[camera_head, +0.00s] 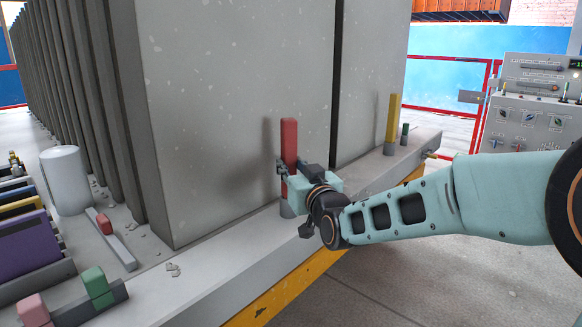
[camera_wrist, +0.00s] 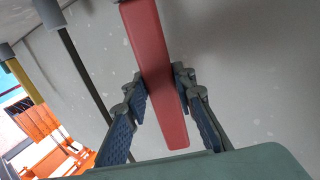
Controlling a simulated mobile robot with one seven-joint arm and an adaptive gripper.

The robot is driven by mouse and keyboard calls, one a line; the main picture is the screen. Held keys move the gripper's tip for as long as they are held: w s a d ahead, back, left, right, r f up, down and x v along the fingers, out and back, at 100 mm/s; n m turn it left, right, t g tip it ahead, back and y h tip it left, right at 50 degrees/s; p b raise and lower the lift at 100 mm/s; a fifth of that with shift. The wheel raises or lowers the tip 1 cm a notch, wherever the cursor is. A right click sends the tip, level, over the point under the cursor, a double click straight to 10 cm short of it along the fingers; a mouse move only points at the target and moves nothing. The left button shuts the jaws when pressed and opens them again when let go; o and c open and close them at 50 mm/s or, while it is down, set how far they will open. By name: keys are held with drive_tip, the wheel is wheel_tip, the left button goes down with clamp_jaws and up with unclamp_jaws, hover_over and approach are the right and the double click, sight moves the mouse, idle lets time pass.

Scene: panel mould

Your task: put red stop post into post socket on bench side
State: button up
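The red stop post (camera_head: 289,140) stands upright against the face of the near grey panel. My gripper (camera_head: 287,168) is around the post at mid-height. In the wrist view, the red post (camera_wrist: 157,70) runs between my gripper's fingertips (camera_wrist: 160,80), which appear to touch it on both sides. Another grey cylinder (camera_wrist: 48,13), which looks like a socket, shows near the panel gap in the wrist view; in the head view my gripper seems to hide it.
A yellow post (camera_head: 393,118) and a short dark green post (camera_head: 405,132) stand farther along the bench edge (camera_head: 365,180). Big grey panels (camera_head: 235,90) rise behind the posts. A control console (camera_head: 530,110) stands at right.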

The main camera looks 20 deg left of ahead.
drive_tip(key=o, duration=0.5)
drive_tip(key=shift+r, duration=0.15)
drive_tip(key=shift+o, duration=0.2)
drive_tip(key=shift+f, duration=0.2)
drive_tip(key=v, duration=0.7)
drive_tip(key=shift+s+d+r, duration=0.15)
drive_tip(key=shift+s+d, duration=0.05)
